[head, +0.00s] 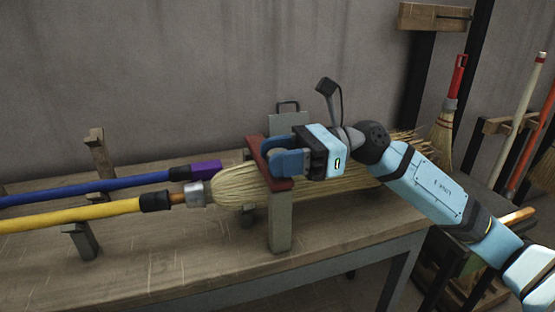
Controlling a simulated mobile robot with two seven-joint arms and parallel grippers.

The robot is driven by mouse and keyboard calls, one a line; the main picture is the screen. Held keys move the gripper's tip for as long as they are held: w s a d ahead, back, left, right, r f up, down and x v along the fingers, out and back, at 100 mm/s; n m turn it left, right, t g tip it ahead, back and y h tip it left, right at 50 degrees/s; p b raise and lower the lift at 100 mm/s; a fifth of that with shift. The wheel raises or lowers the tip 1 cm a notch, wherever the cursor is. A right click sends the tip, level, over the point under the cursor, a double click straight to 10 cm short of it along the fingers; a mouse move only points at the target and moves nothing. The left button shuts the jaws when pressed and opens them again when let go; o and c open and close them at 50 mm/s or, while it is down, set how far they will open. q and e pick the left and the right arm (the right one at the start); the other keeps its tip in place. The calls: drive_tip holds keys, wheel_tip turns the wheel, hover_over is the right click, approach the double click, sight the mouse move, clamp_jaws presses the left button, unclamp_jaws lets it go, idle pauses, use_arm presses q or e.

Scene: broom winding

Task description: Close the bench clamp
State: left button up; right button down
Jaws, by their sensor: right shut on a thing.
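The bench clamp has a dark red bar (277,183) lying across the top of the broom's straw head, and a grey front post (280,226) on the bench. The bar's near end sits at the top of this post; I cannot tell whether they are latched. My right gripper (278,161) is at the bar, its blue fingers shut on it; the exact contact is partly hidden by the fingers. The straw broom head (236,187) passes under the bar, with its yellow handle (85,213) pointing left. My left gripper is not in view.
The wooden workbench (180,255) fills the lower left. A blue pole (90,187) with a purple end lies behind the yellow handle. Wooden rests (82,240) stand at the left. A red-handled broom (448,115) and other poles stand at the right.

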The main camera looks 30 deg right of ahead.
drive_tip(key=shift+f, duration=0.15)
drive_tip(key=c, duration=0.7)
unclamp_jaws()
drive_tip(key=v, duration=1.4)
drive_tip(key=shift+p, duration=0.35)
drive_tip(key=shift+a, duration=0.1)
